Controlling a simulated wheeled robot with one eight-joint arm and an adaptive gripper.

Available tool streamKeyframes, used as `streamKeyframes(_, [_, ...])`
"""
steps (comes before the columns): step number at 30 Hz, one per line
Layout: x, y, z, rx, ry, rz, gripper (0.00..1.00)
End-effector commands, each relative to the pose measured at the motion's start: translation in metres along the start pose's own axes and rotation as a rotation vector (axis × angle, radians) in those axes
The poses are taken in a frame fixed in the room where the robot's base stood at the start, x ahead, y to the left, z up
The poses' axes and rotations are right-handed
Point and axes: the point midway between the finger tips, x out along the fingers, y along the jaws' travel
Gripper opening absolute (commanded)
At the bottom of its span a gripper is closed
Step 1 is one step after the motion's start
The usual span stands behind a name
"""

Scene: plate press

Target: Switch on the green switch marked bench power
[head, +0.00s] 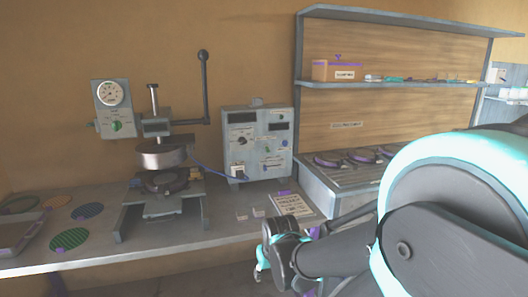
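A grey control box (257,145) stands on the bench at the back, just right of the press. Its front carries dark displays, small pale labels and several small knobs or switches. Another green knob (116,126) is on the gauge panel left of the press. My gripper (263,264) is low in front of the bench edge, well below and apart from the box. Its fingers are small and partly hidden, so its opening cannot be told.
The plate press (161,156) with a tall lever stands left of the box. A printed sheet (291,205) and small pale blocks lie in front of the box. Coloured discs (76,239) lie at left. A shelf unit (400,86) stands at right; my arm covers the lower right.

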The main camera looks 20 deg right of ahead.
Motion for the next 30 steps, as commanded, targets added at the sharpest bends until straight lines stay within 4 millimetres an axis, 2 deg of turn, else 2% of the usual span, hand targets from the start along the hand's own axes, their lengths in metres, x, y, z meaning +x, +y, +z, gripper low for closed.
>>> streamKeyframes(14, [0.0,0.0,0.0,0.0,0.0,0.0,0.4])
streamKeyframes(20, [0.001,-0.005,-0.009,0.036,0.014,-0.025,0.18])
streamKeyframes(24, [0.002,-0.021,-0.04,0.164,0.058,-0.114,0.0])
streamKeyframes(26, [0.003,-0.03,-0.059,0.248,0.084,-0.172,0.0])
streamKeyframes(30, [0.002,-0.05,-0.114,0.479,0.144,-0.328,0.0])
